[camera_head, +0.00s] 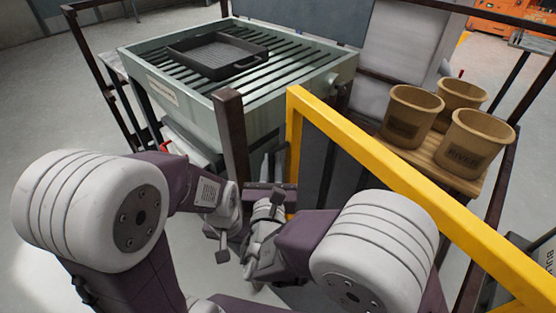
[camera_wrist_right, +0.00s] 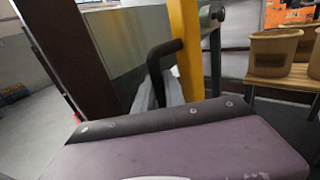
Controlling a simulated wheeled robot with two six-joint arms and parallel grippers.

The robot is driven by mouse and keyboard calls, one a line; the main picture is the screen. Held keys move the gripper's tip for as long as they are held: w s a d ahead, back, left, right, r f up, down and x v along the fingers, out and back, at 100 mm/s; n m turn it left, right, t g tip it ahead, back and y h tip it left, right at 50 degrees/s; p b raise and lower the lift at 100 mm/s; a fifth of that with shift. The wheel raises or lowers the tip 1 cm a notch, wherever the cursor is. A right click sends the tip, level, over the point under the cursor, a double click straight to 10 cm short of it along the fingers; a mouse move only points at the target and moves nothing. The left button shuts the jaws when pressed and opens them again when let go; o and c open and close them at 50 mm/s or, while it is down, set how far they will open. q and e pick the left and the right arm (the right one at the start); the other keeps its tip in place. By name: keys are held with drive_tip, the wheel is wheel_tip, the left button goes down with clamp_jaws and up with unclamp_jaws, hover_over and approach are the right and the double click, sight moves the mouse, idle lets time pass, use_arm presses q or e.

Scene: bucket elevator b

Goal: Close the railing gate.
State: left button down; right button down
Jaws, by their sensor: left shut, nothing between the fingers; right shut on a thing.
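The yellow railing gate (camera_head: 380,165) runs from the middle to the lower right in the head view. Its upright end (camera_wrist_right: 186,50) shows in the right wrist view. A dark brown post (camera_head: 232,135) stands left of this end, with a gap between them. In the right wrist view my right gripper (camera_wrist_right: 160,92) is shut on the black bent gate handle (camera_wrist_right: 163,50) beside the yellow upright. In the head view my arm partly hides that grip. My left gripper (camera_head: 222,238) is shut and empty, low beside the brown post and left of my right wrist.
A pale green grated hopper (camera_head: 150,80) with a black tray (camera_head: 216,52) on it stands behind the post. Several tan buckets (camera_head: 408,118) stand on a wooden shelf (camera_head: 440,150) beyond the gate. Dark rails border the area. Grey floor (camera_head: 40,115) is clear at the left.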

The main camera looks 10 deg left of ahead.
drive_tip(key=c, duration=1.4)
unclamp_jaws()
drive_tip(key=shift+s, duration=0.1)
drive_tip(key=s+d+p, duration=0.1)
drive_tip(key=s, duration=0.7)
drive_tip(key=shift+s+d+p, duration=0.3)
drive_tip(key=shift+s+p, duration=0.05)
drive_tip(key=shift+s, duration=0.05)
